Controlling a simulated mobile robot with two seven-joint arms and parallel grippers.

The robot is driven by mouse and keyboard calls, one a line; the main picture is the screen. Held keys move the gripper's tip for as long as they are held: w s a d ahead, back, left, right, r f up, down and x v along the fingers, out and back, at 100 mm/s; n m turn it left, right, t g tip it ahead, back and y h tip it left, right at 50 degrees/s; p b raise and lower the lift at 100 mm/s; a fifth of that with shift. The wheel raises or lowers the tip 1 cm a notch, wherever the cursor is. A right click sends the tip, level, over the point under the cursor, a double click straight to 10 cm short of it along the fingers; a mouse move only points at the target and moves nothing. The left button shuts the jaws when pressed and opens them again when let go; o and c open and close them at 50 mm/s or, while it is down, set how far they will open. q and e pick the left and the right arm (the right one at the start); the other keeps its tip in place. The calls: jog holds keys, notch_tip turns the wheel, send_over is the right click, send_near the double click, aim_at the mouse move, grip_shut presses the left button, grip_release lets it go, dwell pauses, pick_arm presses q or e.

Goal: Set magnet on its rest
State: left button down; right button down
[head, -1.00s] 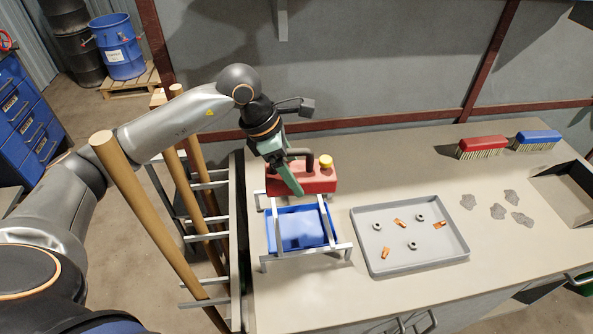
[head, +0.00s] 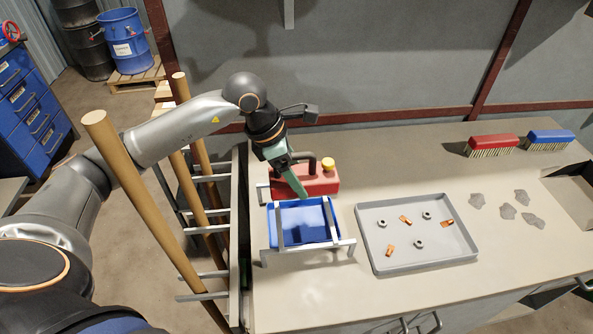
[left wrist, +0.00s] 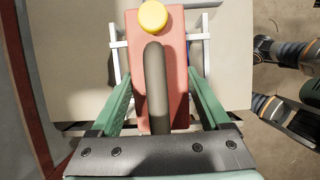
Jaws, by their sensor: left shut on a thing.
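The magnet (head: 322,184) is a red block with a dark arched handle and a yellow knob. My left gripper (head: 297,182) is shut on its handle. In the left wrist view, the green fingers stand on both sides of the handle (left wrist: 155,85) and the red body (left wrist: 174,50) lies beyond it. The rest (head: 310,247) is a pale metal frame of rails around a blue tray (head: 306,222). The magnet is at the frame's back end, and I cannot tell whether it touches the rails. My right gripper is not in view.
A grey tray (head: 382,266) with several nuts and copper pieces lies right of the frame. Grey scraps (head: 508,211) and red (head: 492,142) and blue (head: 550,136) brushes are farther right. Wooden poles (head: 150,200) in a rack stand left of the bench. The front bench top is clear.

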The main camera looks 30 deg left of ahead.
aim_at(273, 177)
pick_arm(q)
jog(key=shift+f+b, duration=1.35)
jog(key=shift+f, duration=1.05)
jog(key=shift+f+b, duration=0.9)
jog(key=shift+f, duration=0.15)
jog(key=shift+c, duration=0.9)
grip_release()
jog(key=shift+o, duration=0.9)
jog(key=v, duration=1.2)
jog(key=shift+s+r+b, duration=0.15)
jog(key=shift+r+b, duration=0.1)
jog(key=shift+b, duration=0.1)
jog(key=shift+r, duration=0.1)
